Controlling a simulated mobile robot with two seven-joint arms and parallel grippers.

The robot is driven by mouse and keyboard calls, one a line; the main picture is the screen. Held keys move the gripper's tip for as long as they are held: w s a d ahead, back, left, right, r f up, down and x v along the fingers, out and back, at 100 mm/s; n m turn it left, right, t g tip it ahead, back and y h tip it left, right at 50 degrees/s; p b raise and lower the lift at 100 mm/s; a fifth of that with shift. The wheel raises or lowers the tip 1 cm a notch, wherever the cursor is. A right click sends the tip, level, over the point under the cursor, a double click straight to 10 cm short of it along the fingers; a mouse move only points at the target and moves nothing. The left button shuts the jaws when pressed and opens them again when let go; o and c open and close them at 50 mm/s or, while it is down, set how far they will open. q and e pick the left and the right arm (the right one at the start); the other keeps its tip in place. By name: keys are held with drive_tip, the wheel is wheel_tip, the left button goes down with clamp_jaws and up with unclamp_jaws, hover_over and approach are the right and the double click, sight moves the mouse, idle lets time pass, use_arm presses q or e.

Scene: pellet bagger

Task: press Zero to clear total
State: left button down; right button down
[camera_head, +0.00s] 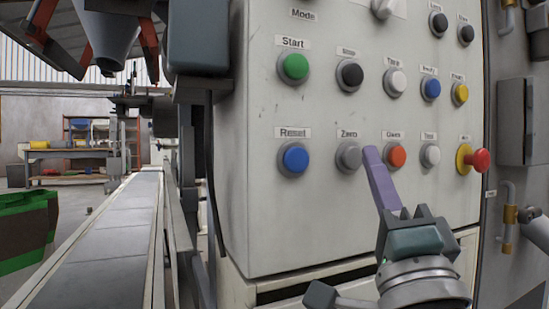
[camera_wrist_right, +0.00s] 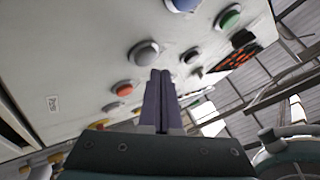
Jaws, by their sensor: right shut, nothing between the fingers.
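The Zero button (camera_head: 348,156) is a round grey push button under a "Zero" label, in the lower row of the pale control panel (camera_head: 300,225). It sits between the blue Reset button (camera_head: 295,158) and a red button (camera_head: 396,156). My right gripper (camera_head: 370,152) is shut and empty, its purple fingers pointing up at the panel. In the head view its tips are just right of the Zero button. The right wrist view shows the tips (camera_wrist_right: 160,73) just below and right of the grey button (camera_wrist_right: 143,53). I cannot tell whether they touch the panel. My left gripper is not in view.
A red knob on a yellow base (camera_head: 475,160) sticks out at the panel's right. The green Start button (camera_head: 293,67) and several other buttons are above. A conveyor (camera_head: 105,250) runs along the left, with a green crate (camera_head: 25,230) beside it.

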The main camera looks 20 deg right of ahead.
idle(0.3)
drive_tip(key=shift+h, duration=0.3)
drive_tip(key=shift+w, duration=0.45)
drive_tip(key=shift+w+b, duration=0.3)
drive_tip(key=shift+b, duration=0.1)
idle(0.5)
drive_tip(key=shift+s+p, duration=0.5)
drive_tip(key=shift+s, duration=0.25)
